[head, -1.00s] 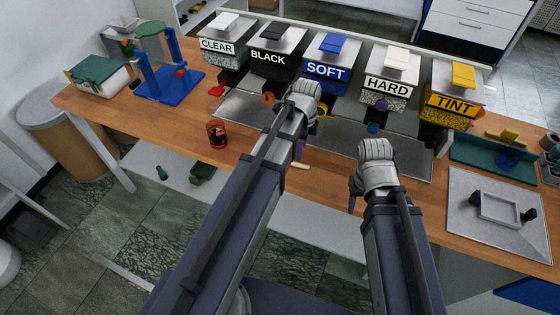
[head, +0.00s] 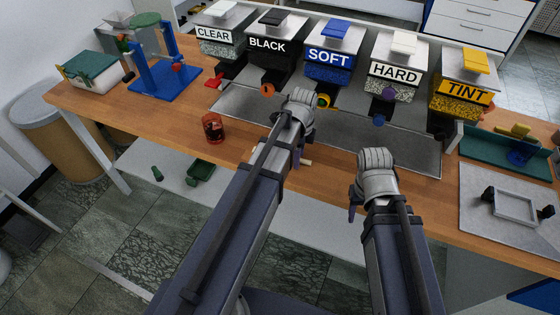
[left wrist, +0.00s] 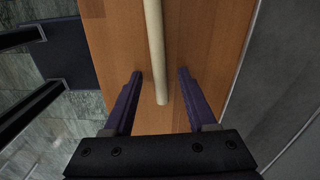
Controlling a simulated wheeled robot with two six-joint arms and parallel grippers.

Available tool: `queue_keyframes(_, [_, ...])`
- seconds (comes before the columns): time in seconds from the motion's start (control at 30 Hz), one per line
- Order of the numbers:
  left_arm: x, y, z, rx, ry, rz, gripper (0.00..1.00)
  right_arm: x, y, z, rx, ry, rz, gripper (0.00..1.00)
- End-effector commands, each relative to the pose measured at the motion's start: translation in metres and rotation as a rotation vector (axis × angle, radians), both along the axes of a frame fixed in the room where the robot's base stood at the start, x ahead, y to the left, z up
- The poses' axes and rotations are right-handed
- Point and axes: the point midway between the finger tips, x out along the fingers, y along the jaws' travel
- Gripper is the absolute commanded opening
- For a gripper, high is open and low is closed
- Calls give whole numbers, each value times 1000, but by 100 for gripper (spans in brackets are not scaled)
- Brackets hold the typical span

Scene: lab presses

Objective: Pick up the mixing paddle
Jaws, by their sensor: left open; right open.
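The mixing paddle (left wrist: 156,50) is a pale wooden rod lying on the wooden table. In the left wrist view its near end lies between the two fingers of my left gripper (left wrist: 158,75), which is open, and it runs out of the top of the picture. I cannot tell how far above the rod the fingers are. My right gripper (head: 352,205) is open and empty near the table's front edge.
Labelled dispensers, such as SOFT (head: 328,66) and HARD (head: 395,75), line the back above a metal tray (head: 400,145). A red cup (head: 213,128) stands left of my left arm. A blue press (head: 165,75) is at the left, a grey plate (head: 490,230) at the right.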

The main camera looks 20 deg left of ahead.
Motion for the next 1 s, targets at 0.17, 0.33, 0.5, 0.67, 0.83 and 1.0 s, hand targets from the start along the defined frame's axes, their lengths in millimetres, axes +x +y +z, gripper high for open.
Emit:
queue_keyframes(0.17, [0,0,-1,0,0,0,57,0,0,-1,0,0,0,50])
queue_keyframes(0.33, [0,0,-1,0,0,0,46,0,0,-1,0,0,0,50])
queue_keyframes(0.5, [0,0,-1,0,0,0,27,0,0,-1,0,0,0,50])
queue_keyframes(0.67, [0,0,-1,0,0,0,9,0,0,-1,0,0,0,50])
queue_keyframes(0.83, [0,0,-1,0,0,0,0,0,0,-1,0,0,0,50])
queue_keyframes(1.0, [0,0,-1,0,0,0,0,0,0,-1,0,0,0,50])
